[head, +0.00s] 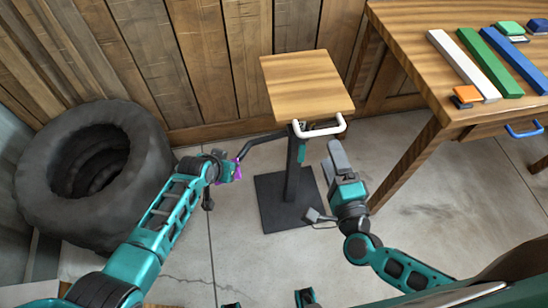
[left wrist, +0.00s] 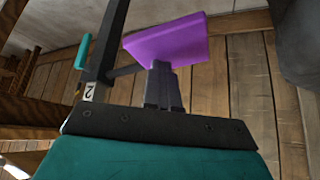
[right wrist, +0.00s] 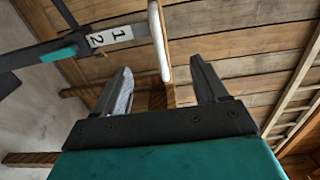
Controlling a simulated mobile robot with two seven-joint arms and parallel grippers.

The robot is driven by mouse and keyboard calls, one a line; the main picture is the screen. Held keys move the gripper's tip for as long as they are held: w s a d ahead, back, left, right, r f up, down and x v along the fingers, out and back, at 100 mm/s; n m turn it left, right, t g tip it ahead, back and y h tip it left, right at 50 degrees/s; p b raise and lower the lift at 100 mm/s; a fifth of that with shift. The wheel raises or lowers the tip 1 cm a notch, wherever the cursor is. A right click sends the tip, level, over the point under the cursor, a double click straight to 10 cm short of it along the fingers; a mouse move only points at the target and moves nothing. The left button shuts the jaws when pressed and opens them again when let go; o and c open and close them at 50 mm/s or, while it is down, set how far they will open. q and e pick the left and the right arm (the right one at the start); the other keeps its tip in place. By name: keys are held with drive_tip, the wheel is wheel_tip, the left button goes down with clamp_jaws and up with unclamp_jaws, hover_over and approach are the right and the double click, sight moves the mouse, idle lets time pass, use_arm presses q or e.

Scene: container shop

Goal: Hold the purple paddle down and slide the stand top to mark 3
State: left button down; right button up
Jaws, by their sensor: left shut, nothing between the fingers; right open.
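The stand has a square wooden top (head: 305,82), a white handle (head: 322,131), a dark post and a black base plate (head: 283,212). The purple paddle (head: 237,171) is on a dark bar beside the post, mostly hidden by my left gripper (head: 226,170). In the left wrist view my shut, empty fingers (left wrist: 163,68) overlap the lower edge of the purple paddle (left wrist: 172,40); I cannot tell whether they press it. My right gripper (right wrist: 161,66) is open below the handle; the white handle (right wrist: 157,32) lines up between its fingertips.
A wooden table (head: 412,28) at the right holds white, green and blue bars and small blocks. A drawer with a blue handle (head: 524,129) is under it. A large tyre (head: 130,165) stands at the left. A plank wall is behind the stand. Grey floor lies open around the base.

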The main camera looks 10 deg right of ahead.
sight(322, 134)
drive_tip(key=shift+s, duration=0.2)
drive_tip(key=shift+c, duration=1.3)
drive_tip(key=s+r+g, duration=0.2)
drive_tip(key=s, duration=0.1)
drive_tip(key=c, duration=0.5)
drive_tip(key=shift+o, duration=0.2)
drive_tip(key=w, duration=0.3)
drive_tip(key=w+f, duration=0.1)
drive_tip(key=w, duration=0.3)
drive_tip(key=w+f, duration=0.1)
drive_tip(key=w, duration=0.3)
drive_tip(key=shift+w, duration=0.25)
drive_tip(key=shift+c, duration=0.5)
clamp_jaws()
